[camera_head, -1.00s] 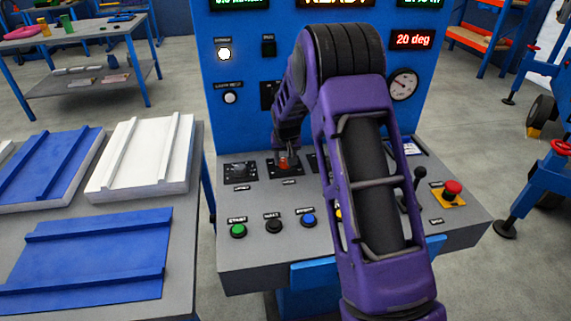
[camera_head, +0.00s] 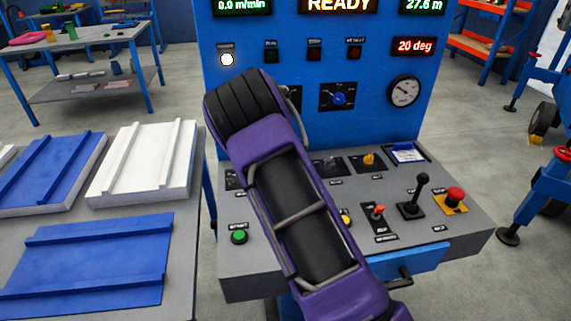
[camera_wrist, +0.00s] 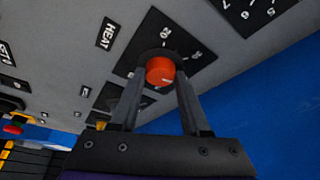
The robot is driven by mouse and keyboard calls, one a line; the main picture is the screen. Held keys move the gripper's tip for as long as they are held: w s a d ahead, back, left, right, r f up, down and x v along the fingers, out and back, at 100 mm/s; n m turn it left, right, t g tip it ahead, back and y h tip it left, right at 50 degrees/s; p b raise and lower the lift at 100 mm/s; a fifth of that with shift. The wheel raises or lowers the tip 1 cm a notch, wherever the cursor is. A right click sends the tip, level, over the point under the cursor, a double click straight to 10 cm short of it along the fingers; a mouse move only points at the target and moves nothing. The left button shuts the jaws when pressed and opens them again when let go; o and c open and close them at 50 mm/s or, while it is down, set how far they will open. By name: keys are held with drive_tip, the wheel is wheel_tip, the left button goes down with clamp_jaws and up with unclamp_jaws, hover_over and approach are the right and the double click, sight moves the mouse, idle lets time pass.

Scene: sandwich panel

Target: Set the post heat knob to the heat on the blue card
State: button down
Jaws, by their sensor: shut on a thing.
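An orange-red knob (camera_wrist: 160,70) sits on a black dial plate with white numbers, beside a label reading HEAT (camera_wrist: 108,33), in the wrist view. My gripper (camera_wrist: 159,82) is shut on this knob, with one finger on each side. The fingers and plate edge hide part of the scale, and I cannot tell exactly which number the knob points to. In the head view my arm hides the knob and gripper. A blue and white card (camera_head: 407,154) lies at the back right of the sloped panel; its writing is too small to read.
Other controls are close by: a yellow knob (camera_head: 369,160), an orange-tipped switch (camera_head: 378,211), a black lever (camera_head: 419,183), a red stop button (camera_head: 454,195) and a green button (camera_head: 239,236). The upright blue panel (camera_head: 370,125) stands behind. A table with blue and white panels is at left.

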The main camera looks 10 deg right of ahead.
drive_tip(key=shift+a+m+g, duration=0.1)
drive_tip(key=shift+m+g, duration=0.5)
drive_tip(key=shift+m, duration=0.7)
drive_tip(key=shift+f+m, duration=0.1)
drive_tip(key=shift+m, duration=0.2)
drive_tip(key=shift+c, duration=1.9)
unclamp_jaws()
drive_tip(key=shift+w, duration=0.1)
drive_tip(key=p+v, duration=0.2)
drive_tip(key=v, duration=1.5)
drive_tip(key=shift+a, duration=0.3)
